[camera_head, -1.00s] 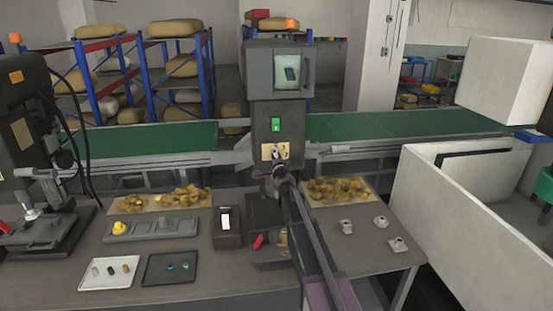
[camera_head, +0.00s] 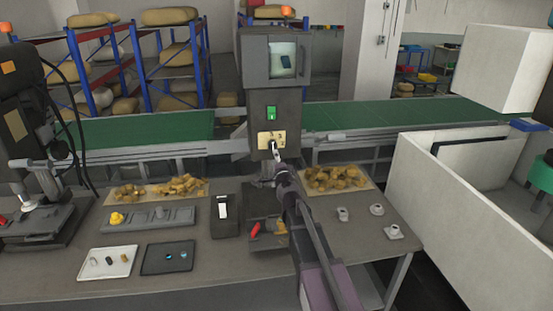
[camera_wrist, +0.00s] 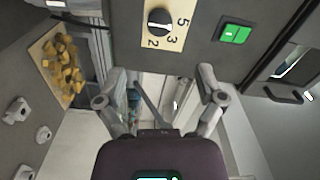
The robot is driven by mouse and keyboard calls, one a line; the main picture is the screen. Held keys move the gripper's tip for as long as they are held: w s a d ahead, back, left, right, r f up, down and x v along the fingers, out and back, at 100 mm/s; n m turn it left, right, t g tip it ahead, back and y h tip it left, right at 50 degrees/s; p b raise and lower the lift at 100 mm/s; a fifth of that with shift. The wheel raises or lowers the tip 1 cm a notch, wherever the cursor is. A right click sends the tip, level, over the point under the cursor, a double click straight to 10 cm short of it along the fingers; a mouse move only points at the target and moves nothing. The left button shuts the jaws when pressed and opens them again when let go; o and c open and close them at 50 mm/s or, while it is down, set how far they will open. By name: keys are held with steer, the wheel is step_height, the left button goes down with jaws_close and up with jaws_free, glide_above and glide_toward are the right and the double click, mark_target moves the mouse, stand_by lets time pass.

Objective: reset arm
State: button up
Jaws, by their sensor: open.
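My gripper (camera_head: 270,172) is in front of the dark grey machine (camera_head: 288,100), just below its dial panel. In the wrist view my gripper (camera_wrist: 162,78) has its two fingers spread wide, with nothing between them. The black dial knob (camera_wrist: 158,22) sits on a beige plate marked 2, 3 and 5, beyond the fingertips and apart from them.
The workbench (camera_head: 200,262) holds a tray with red and yellow items (camera_head: 254,231), a white tray (camera_head: 107,275), a dark tray (camera_head: 153,270) and several small metal parts (camera_head: 377,209). A green conveyor (camera_head: 400,113) runs behind. A white-walled enclosure (camera_head: 440,200) stands at right.

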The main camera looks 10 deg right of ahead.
steer(key=shift+s, duration=0.1)
stand_by(0.3)
steer(key=s+a+f+n+g+y+b, duration=0.3)
steer(key=s+a+f+n+g+y, duration=0.4)
steer(key=s+f+n, duration=0.55)
steer(key=s+d+f+n+g+h, duration=0.1)
steer(key=s+d+f+g+h, duration=0.1)
steer(key=s, duration=0.4)
steer(key=s+d+f+n+g+h+b, duration=0.1)
steer(key=s+d+f+g+h, duration=0.1)
steer(key=s+f+g, duration=0.3)
steer(key=s+d+f+n+g+h+b, duration=0.1)
steer(key=s+d+f+g+h, duration=0.2)
steer(key=s, duration=0.6)
steer(key=shift+s+d+f+g, duration=0.2)
steer(key=shift+d+f+g, duration=0.25)
steer(key=shift+f, duration=0.4)
steer(key=shift+a, duration=0.15)
